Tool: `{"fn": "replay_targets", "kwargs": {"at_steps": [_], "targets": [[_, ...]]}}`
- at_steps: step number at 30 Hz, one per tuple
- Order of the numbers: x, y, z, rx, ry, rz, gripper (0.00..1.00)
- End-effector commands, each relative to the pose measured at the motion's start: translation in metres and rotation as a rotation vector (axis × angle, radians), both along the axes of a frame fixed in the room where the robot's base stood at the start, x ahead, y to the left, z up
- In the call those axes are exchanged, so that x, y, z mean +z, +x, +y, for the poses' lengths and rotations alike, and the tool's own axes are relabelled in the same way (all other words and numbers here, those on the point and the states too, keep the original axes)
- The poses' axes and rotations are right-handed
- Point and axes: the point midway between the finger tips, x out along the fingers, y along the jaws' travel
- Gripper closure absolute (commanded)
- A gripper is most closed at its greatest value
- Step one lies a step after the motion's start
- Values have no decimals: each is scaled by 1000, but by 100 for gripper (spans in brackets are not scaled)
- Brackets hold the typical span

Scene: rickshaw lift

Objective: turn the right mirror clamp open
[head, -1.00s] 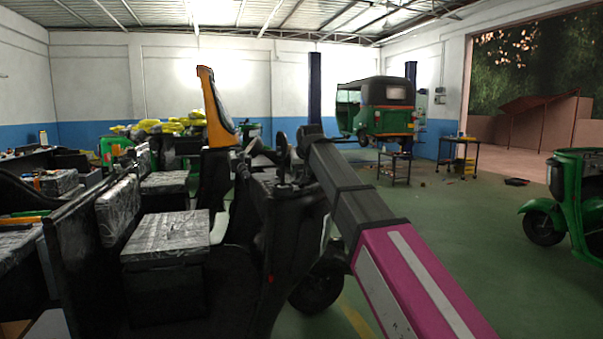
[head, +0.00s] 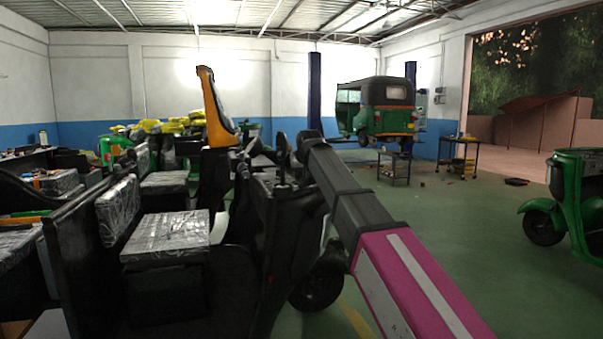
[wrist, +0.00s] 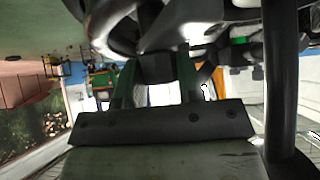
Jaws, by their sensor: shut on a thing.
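In the wrist view my gripper (wrist: 156,78) has its two fingers on either side of a dark, rounded part (wrist: 155,66), which I take to be the right mirror clamp. The gripper is shut on it. Black and grey tubes and curved parts crowd close around the fingertips. In the head view my arm reaches from the lower right to the front of the near black rickshaw (head: 290,225). There my gripper and the clamp are hidden behind my arm or too small to tell apart. The angle of the clamp cannot be read.
A thick black bar (wrist: 281,80) runs beside the gripper at right in the wrist view. Plastic-wrapped seats (head: 165,232) fill the left of the head view. A green rickshaw (head: 575,200) stands at the right edge. Green floor (head: 460,240) is clear between.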

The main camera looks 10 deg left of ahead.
Motion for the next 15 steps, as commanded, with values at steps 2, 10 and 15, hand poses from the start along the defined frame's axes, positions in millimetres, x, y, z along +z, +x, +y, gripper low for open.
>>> {"fn": "replay_targets", "kwargs": {"at_steps": [2, 10, 15], "targets": [[0, 0, 0, 21, 2, 1, 90], [0, 0, -1, 177, 3, 2, 90], [1, 1, 0, 330, 4, 2, 90]]}}
